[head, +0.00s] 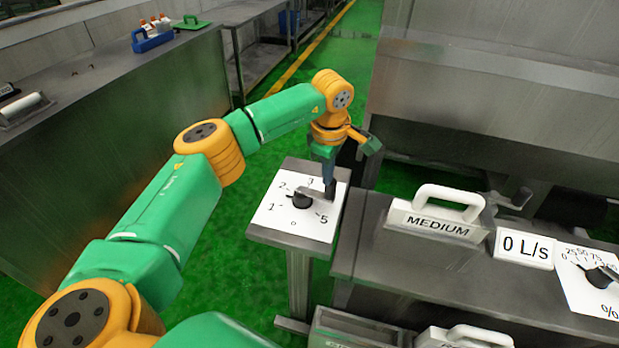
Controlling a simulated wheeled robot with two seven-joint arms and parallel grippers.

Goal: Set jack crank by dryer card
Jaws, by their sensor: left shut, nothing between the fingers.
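The jack crank (302,200) has a dark hub on a white dial plate (275,218) on top of a small metal stand. The numbers 0, 1, 2, 3 and 5 show; the place between 3 and 5 is covered by my gripper. A grey crank arm runs right from the hub toward that place. My left gripper (330,188) is shut and empty, pointing down at the outer end of the crank arm; I cannot tell whether it touches. A white handled card (434,222) reading MEDIUM stands on the bench at right. My right gripper is out of view.
The metal bench (385,268) also bears a 0 L/s sign (524,247) and a percent dial (597,280). Another white handled card (465,337) is at the bottom edge. A long metal counter (110,120) fills the left. Green floor lies between.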

